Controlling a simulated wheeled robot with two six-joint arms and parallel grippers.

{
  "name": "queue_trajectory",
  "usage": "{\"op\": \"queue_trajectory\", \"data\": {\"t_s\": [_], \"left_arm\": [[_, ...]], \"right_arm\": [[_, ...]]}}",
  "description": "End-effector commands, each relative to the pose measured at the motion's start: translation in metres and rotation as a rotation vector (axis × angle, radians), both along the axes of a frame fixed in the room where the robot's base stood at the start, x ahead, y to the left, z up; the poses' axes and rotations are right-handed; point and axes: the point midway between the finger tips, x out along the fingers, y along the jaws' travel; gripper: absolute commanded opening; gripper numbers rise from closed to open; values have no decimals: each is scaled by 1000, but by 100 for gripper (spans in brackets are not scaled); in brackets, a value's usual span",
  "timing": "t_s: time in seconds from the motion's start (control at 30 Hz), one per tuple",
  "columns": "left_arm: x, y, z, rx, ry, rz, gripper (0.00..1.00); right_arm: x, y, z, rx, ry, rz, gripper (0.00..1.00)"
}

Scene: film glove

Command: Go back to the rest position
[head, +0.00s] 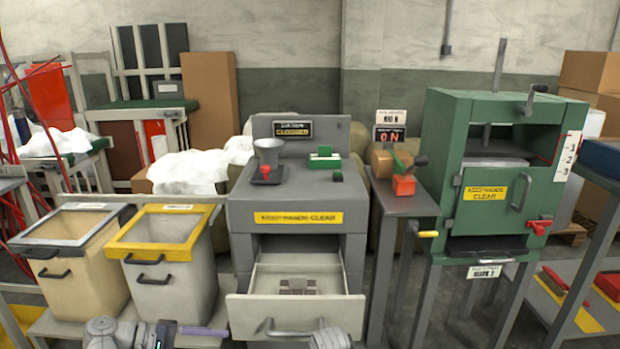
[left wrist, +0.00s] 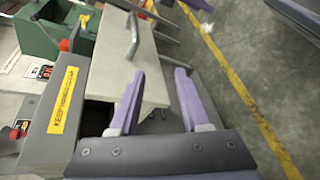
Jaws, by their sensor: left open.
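My left gripper shows at the bottom left of the head view (head: 203,331), low in front of the grey machine and left of its drawer front. In the left wrist view its two purple fingers (left wrist: 159,76) are spread apart with nothing held between them. The open drawer (head: 285,313) of the grey machine lies beyond the fingers in that view, its pale front and handle (left wrist: 132,36) showing. I cannot tell how close the fingertips are to the drawer front. My right gripper is not in view.
The grey machine (head: 294,190) has its drawer pulled out toward me. Two bins stand to its left, one yellow-rimmed (head: 168,245) and one grey-rimmed (head: 75,240). A small side table (head: 405,204) and a green press (head: 450,150) stand to its right. Clear floor (left wrist: 222,75) shows in the left wrist view.

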Motion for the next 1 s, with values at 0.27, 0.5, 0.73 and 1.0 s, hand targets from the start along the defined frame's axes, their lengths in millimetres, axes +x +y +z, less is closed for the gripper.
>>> {"op": "queue_trajectory", "data": {"t_s": [0.27, 0.5, 0.73, 1.0], "left_arm": [[-6, -43, -35, 177, 18, -125, 47], [-23, -92, -84, 463, 2, -338, 47], [-48, -127, -129, 841, -96, -638, 47], [-58, -141, -146, 1162, -241, -904, 47]], "right_arm": [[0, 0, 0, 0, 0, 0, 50], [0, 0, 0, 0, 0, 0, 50], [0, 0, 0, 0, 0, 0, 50], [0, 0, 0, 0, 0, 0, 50]]}}
